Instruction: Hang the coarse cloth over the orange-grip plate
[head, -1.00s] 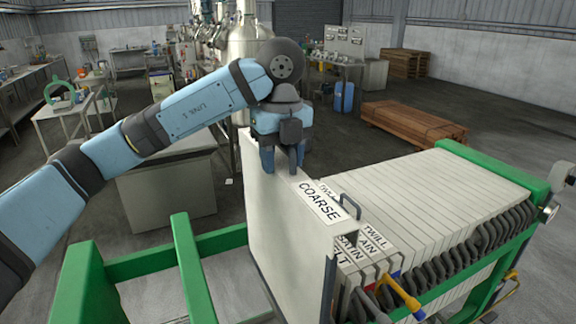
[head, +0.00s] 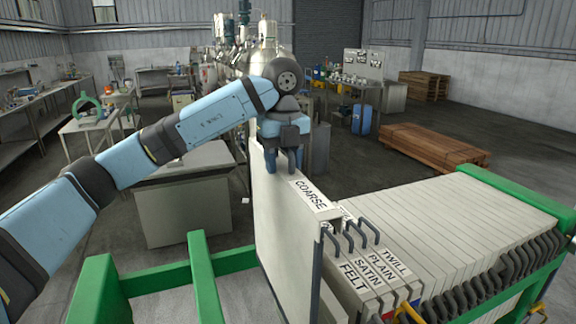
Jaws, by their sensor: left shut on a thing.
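The coarse cloth (head: 287,232) is a tall pale sheet with a COARSE label on its top edge. It hangs upright at the left of the plate stack. My left gripper (head: 284,168) is shut on its top edge, towards the far end. An orange-yellow grip (head: 409,312) shows at the bottom edge of the picture, below the labelled pieces; I cannot tell which plate it belongs to. My right gripper is not in view.
Pieces labelled FELT (head: 355,276), SATIN, PLAIN and TWILL, with dark hooks, stand right of the cloth. A row of pale plates (head: 470,225) lies behind them in a green frame (head: 515,192). A grey cabinet (head: 190,205) stands beyond.

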